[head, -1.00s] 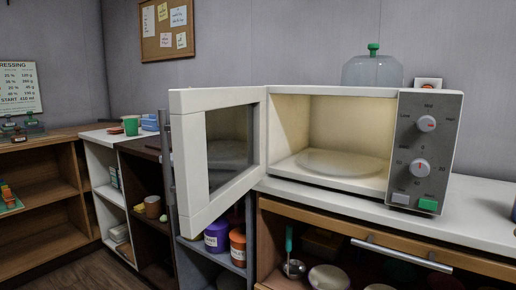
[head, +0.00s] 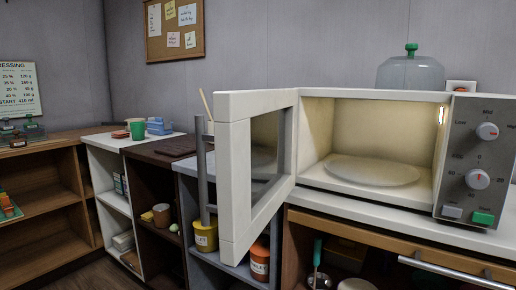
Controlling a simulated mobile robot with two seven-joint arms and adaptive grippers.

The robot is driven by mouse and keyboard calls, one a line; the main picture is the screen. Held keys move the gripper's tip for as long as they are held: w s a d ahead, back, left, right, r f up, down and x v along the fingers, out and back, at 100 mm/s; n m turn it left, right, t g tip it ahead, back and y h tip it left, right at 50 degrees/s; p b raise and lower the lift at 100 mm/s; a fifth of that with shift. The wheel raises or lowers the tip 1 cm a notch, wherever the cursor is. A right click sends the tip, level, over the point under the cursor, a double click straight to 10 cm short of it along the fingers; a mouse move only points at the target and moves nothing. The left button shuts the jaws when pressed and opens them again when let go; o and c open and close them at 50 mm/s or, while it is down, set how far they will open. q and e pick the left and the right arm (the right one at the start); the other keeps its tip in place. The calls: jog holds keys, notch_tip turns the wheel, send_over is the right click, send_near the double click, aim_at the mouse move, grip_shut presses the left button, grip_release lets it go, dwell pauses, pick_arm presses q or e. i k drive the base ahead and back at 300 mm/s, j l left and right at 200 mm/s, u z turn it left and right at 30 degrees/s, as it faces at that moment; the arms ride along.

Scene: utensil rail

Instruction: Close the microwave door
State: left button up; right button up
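The white microwave (head: 458,125) stands on the counter at the right of the head view, with a grey control panel on its right side. Its door (head: 235,185) is wide open, hinged at the left of the cavity and sticking out toward me. The door has a window and a grey vertical bar handle (head: 202,175) on its outer left face. Inside the lit cavity a round plate (head: 372,171) lies flat. Neither of my grippers is in view, and nothing is seen touching the door.
Yellow (head: 205,236) and orange (head: 260,262) tubs sit under the door.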

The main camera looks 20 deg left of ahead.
aim_at(254, 137)
jog(key=i+j+z, duration=0.1)
jog(key=j, duration=0.25)
jog(key=i+j, duration=0.15)
jog(key=j, duration=0.25)
jog(key=i+j+z, duration=0.15)
jog(key=j, duration=0.2)
jog(key=i+j+z, duration=0.1)
jog(key=j, duration=0.3)
